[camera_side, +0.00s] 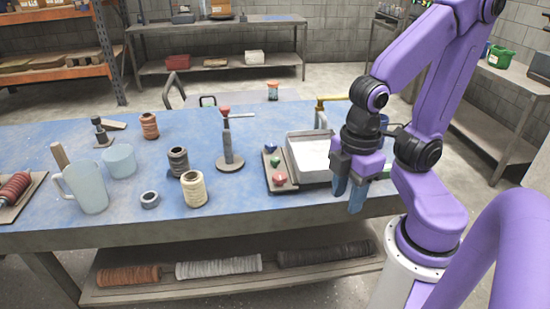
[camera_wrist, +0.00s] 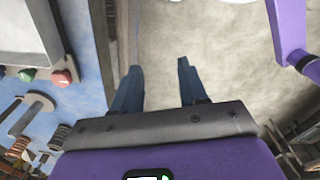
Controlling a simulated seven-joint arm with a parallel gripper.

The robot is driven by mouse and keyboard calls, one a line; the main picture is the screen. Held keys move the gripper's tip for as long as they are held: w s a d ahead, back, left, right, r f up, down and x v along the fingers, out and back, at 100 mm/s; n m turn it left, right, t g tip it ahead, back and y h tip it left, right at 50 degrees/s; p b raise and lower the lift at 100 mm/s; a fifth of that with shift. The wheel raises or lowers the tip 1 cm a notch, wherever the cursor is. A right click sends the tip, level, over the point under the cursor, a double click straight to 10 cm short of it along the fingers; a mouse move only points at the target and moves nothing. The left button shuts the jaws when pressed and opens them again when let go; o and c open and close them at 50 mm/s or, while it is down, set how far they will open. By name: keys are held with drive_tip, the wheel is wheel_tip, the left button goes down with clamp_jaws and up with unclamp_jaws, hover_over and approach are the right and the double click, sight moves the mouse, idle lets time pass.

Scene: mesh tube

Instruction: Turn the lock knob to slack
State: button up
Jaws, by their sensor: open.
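I cannot tell for sure which part is the lock knob. A dark panel (camera_side: 268,183) on the blue bench carries a blue knob (camera_side: 270,149), a green knob (camera_side: 276,162) and a red knob (camera_side: 278,177). The red knob (camera_wrist: 62,77) and green knob (camera_wrist: 27,74) also show in the wrist view, at left. My gripper (camera_side: 348,190) is open and empty, pointing down, right of the knobs near the bench's front edge. Its fingers (camera_wrist: 159,66) touch nothing visible.
A pale box (camera_side: 310,155) stands between the knobs and my gripper, with a brass-coloured pipe (camera_side: 320,112) behind. Spools, a glass jug (camera_side: 85,188) and a dark ring (camera_side: 150,200) stand on the left of the bench (camera_side: 120,225). Open floor shows beyond the bench edge.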

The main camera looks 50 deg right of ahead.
drive_tip(key=shift+o, duration=0.8)
wheel_tip(320, 180, up, 9)
drive_tip(key=m, duration=2.5)
hover_over(275, 158)
wheel_tip(275, 158, down, 18)
drive_tip(key=shift+r, duration=0.25)
